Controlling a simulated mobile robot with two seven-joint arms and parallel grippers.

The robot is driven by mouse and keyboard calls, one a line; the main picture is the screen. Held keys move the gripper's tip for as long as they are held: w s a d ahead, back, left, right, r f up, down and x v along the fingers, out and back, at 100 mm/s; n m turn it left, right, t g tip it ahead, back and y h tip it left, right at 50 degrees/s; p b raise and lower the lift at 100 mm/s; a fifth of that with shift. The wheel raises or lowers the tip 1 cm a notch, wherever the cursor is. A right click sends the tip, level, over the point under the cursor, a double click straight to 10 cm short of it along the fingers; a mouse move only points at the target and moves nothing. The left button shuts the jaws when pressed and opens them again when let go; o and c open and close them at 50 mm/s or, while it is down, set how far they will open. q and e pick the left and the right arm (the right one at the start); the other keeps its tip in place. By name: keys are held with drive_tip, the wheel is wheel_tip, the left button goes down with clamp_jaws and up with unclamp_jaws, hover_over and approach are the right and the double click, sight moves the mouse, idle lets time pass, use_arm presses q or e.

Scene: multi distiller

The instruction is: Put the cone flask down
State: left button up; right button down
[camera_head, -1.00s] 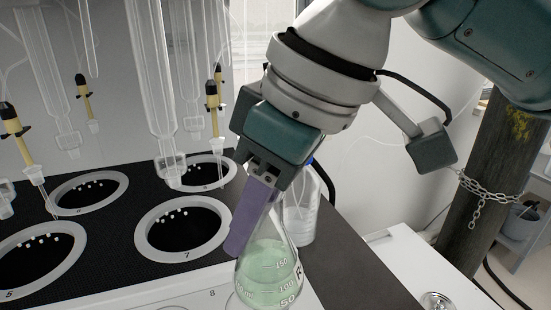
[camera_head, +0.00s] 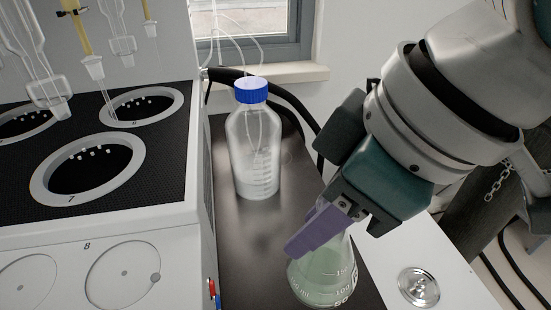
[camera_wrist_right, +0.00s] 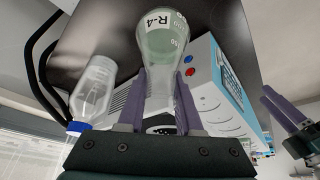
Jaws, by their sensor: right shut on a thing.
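The cone flask (camera_head: 325,272) holds pale green liquid and stands about upright over the dark bench top (camera_head: 245,235) in the head view. My right gripper (camera_head: 308,236) is shut on its neck, with purple fingers on both sides. In the right wrist view the flask (camera_wrist_right: 160,45) shows an R-4 label between the fingers (camera_wrist_right: 161,88). I cannot tell whether its base touches the bench; the head view cuts it off near the bottom edge. My left gripper (camera_wrist_right: 290,112) shows at the right of the wrist view, away from the flask; its opening is unclear.
A clear bottle with a blue cap (camera_head: 253,140) stands on the bench behind and left of the flask. The white distiller (camera_head: 120,240) borders the bench on the left. A white surface with a metal disc (camera_head: 418,286) lies to the right. Bare bench lies between bottle and flask.

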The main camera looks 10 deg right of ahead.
sight(308, 270)
wheel_tip(308, 270, down, 8)
drive_tip(key=shift+f+b, duration=0.2)
drive_tip(key=shift+b, duration=0.6)
drive_tip(key=shift+f+b, duration=0.55)
drive_tip(key=shift+f, duration=1.7)
drive_tip(key=shift+d+f, duration=0.1)
drive_tip(key=shift+f, duration=0.05)
drive_tip(key=c, duration=0.6)
unclamp_jaws()
